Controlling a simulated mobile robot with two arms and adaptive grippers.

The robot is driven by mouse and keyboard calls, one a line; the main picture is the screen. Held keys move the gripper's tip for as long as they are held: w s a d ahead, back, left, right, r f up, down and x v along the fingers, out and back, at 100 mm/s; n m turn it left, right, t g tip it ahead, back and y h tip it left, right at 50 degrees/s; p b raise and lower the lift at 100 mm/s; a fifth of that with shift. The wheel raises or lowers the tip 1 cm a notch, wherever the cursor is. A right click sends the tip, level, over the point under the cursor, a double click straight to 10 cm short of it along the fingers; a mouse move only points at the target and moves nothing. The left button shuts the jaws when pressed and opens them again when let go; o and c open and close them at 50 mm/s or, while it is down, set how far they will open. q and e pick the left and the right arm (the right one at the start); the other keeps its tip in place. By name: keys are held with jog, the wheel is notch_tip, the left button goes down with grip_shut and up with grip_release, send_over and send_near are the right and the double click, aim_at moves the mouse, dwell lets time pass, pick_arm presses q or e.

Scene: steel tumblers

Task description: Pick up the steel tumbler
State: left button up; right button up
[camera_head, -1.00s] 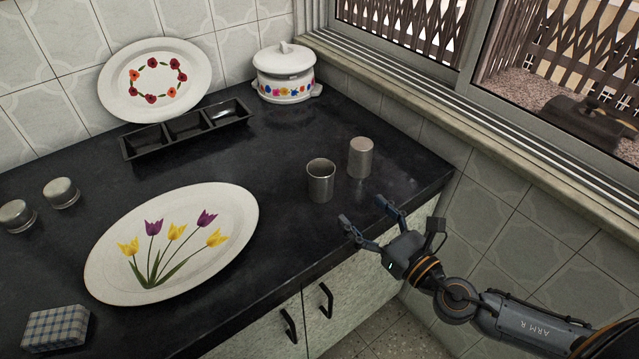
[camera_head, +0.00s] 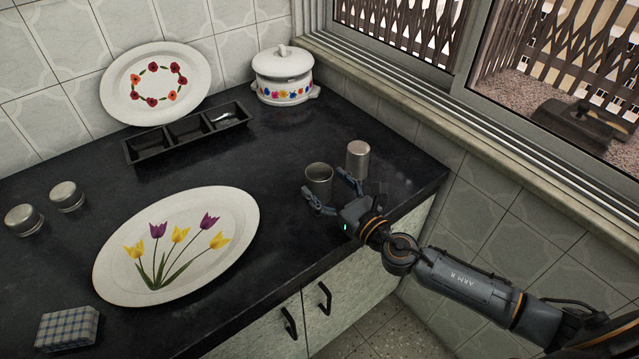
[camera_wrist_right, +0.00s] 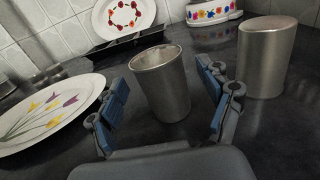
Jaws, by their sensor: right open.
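Two steel tumblers stand on the black counter near its right corner. The nearer steel tumbler (camera_head: 318,180) is upright with its open mouth up. The other steel tumbler (camera_head: 358,158) stands behind it to the right and shows a closed top. My right gripper (camera_head: 322,192) is open at the nearer tumbler. In the right wrist view, that tumbler (camera_wrist_right: 162,85) stands between and a little beyond the blue-padded fingers (camera_wrist_right: 165,100), with gaps at both sides. The other tumbler (camera_wrist_right: 263,58) is outside the right finger. My left gripper is out of view.
A tulip platter (camera_head: 113,283) lies left of the tumblers. A black three-part tray (camera_head: 147,156), a white lidded pot (camera_head: 284,75) and a leaning flowered plate (camera_head: 120,76) are at the back. Two small jars (camera_head: 66,195) and a checked box (camera_head: 68,328) are at left.

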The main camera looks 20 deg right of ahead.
aim_at(319, 175)
jog(key=x, duration=0.2)
jog(key=shift+w+a, duration=0.1)
jog(key=shift+w, duration=0.25)
jog(key=c, duration=1.4)
